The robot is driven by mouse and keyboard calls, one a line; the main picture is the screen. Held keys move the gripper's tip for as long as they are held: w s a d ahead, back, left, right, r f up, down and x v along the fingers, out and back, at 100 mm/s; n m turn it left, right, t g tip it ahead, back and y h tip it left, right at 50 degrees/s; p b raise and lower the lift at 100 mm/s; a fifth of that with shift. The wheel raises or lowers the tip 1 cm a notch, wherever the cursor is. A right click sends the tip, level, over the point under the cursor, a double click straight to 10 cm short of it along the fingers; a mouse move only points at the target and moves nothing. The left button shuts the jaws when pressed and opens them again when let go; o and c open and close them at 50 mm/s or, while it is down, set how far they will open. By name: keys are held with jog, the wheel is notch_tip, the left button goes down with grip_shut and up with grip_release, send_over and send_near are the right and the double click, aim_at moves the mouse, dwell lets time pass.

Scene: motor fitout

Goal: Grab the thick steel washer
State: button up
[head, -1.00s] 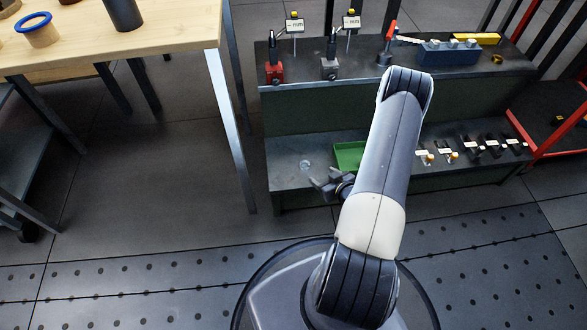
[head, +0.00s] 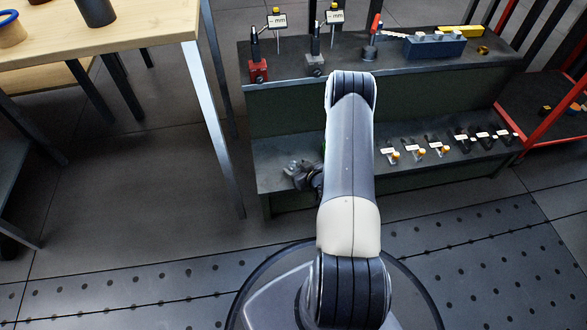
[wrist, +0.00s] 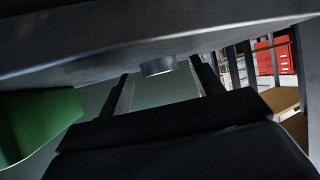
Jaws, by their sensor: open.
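The thick steel washer (wrist: 158,66) is a short grey ring seen nearly edge-on in the wrist view, which looks upside down. It rests on the dark lower shelf surface (wrist: 70,48). My gripper (wrist: 163,80) is open, with one finger on each side of the washer in the picture. I cannot tell whether either finger touches it. In the head view, my gripper (head: 294,172) is low at the left end of the lower shelf, and the washer cannot be clearly picked out there.
A green bin (wrist: 35,122) is close beside the gripper in the wrist view; my arm mostly hides it in the head view. Several small labelled items (head: 440,147) stand right along the shelf. A wooden table (head: 150,22) is at left.

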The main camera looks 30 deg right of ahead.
jog(key=shift+w, duration=0.1)
jog(key=shift+c, duration=0.3)
jog(key=c, duration=1.1)
jog(key=shift+o, duration=0.2)
jog(key=shift+r, duration=0.1)
